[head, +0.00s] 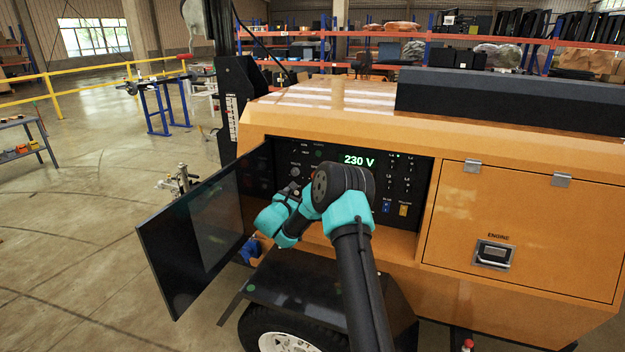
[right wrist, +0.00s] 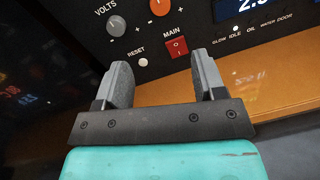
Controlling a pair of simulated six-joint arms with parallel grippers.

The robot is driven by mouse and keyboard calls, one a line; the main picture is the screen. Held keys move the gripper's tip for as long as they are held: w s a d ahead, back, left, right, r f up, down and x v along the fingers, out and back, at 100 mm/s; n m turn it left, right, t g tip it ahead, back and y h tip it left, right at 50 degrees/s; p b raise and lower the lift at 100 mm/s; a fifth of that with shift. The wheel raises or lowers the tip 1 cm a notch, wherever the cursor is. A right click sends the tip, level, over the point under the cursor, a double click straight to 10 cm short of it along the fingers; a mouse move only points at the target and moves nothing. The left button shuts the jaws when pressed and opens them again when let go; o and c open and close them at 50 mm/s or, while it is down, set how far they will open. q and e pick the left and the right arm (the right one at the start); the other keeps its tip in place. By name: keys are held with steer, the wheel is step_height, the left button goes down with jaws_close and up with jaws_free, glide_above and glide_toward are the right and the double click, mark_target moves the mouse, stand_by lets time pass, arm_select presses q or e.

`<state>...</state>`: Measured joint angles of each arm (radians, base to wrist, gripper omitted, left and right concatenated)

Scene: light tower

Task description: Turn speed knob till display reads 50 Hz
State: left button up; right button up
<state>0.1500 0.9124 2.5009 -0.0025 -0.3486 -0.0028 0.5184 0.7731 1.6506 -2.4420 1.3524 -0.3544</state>
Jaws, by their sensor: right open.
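The orange light tower has an open black control panel. Its green display (head: 359,160) reads 230 V in the head view. The right wrist view shows a grey knob (right wrist: 115,26) labelled VOLTS and an orange knob (right wrist: 160,7) at the top edge. The orange knob's label is out of frame, so I cannot tell whether it is the speed knob. My right gripper (right wrist: 161,62) is open and empty, with its fingers below the knobs, near the red MAIN switch (right wrist: 177,46). In the head view my right arm hides part of the panel. My left gripper is not in view.
A RESET button (right wrist: 143,62) sits beside the MAIN switch. The open panel door (head: 197,235) stands left of my right arm. The black fender (head: 300,290) is below, and a closed engine door (head: 530,215) is at right.

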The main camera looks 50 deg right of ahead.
steer(key=x, duration=1.5)
steer(key=shift+w+d, duration=0.25)
steer(key=shift+d, duration=0.1)
steer(key=c, duration=0.9)
steer(key=shift+c, duration=0.2)
steer(key=shift+m, duration=2)
steer(key=o, duration=0.9)
steer(key=shift+o, duration=0.2)
